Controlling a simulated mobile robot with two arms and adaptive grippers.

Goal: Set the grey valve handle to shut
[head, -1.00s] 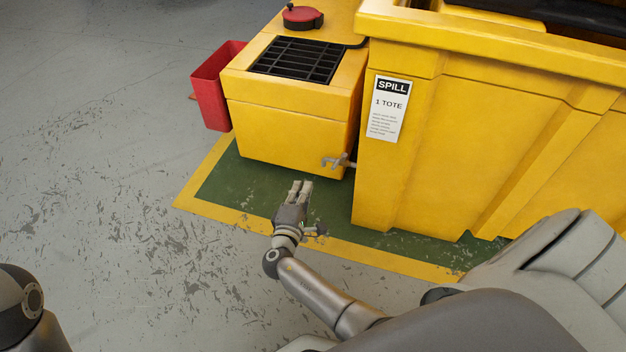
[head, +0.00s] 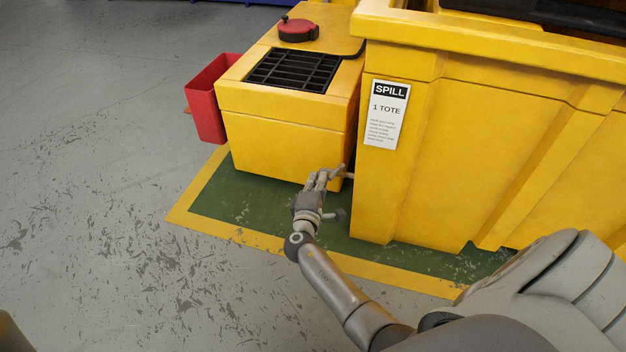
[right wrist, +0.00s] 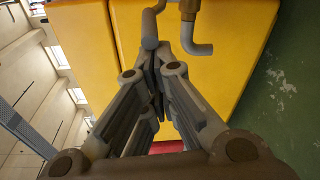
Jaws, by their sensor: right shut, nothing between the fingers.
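The grey valve handle (right wrist: 149,29) shows as a rounded bar at the top of the right wrist view, beside a grey bent spout (right wrist: 197,44). The valve sits low on the yellow bin, where the small box meets the big one. My right gripper (head: 323,178) is at the valve in the head view and hides most of it. In the right wrist view my right gripper (right wrist: 162,62) is shut and empty, its fingertips right at the handle's near end. I cannot tell whether they touch. My left gripper is out of view.
The big yellow bin (head: 450,165) with a SPILL label stands right of the valve. The smaller yellow box (head: 275,145) has a black grate (head: 292,71) and red cap (head: 298,29). A red bin (head: 208,95) hangs at its left. Grey floor at left is open.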

